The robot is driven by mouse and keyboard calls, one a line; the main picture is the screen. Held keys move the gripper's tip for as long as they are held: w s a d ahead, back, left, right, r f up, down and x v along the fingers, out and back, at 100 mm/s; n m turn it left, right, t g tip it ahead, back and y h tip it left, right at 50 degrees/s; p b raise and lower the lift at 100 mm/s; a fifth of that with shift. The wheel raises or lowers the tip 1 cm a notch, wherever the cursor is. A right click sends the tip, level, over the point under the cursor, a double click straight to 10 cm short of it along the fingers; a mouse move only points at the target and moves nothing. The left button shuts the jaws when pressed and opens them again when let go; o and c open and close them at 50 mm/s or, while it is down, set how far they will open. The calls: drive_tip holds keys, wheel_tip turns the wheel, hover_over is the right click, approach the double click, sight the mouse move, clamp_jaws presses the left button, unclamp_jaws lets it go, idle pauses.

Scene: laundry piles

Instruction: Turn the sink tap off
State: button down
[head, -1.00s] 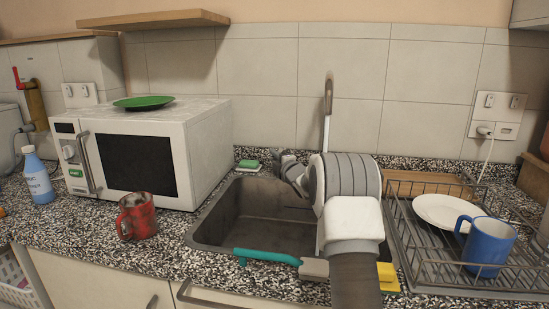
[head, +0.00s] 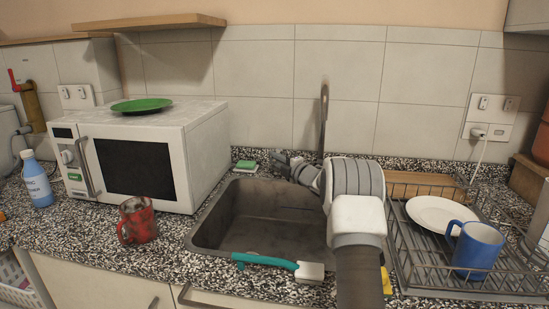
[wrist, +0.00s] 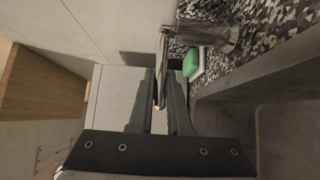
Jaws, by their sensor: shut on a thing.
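The sink tap's tall grey spout (head: 324,112) stands behind the sink (head: 232,215) in the head view. My arm covers its lower part. No stream shows below the spout tip. My gripper (head: 281,157) is at the back of the sink, left of the spout, with its fingers pointing left. In the wrist view my gripper (wrist: 161,92) has its two dark fingers on either side of a thin metal piece, which looks like the tap's handle (wrist: 161,72). The grey metal tap body (wrist: 210,33) shows beyond the fingertips. The exact contact is hard to see.
A green sponge (head: 245,165) lies behind the sink's left corner. A teal-handled brush (head: 265,260) lies on the front rim. A dish rack (head: 430,275) with a plate and blue mug (head: 478,250) stands right. A red mug (head: 138,222) and microwave (head: 130,155) are left.

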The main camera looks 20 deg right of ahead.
drive_tip(key=shift+r, duration=0.1)
drive_tip(key=c, duration=0.9)
unclamp_jaws()
drive_tip(key=shift+o, duration=0.2)
drive_tip(key=shift+s, duration=0.1)
drive_tip(key=v, duration=1.7)
drive_tip(key=shift+p, duration=0.45)
drive_tip(key=shift+s, duration=0.15)
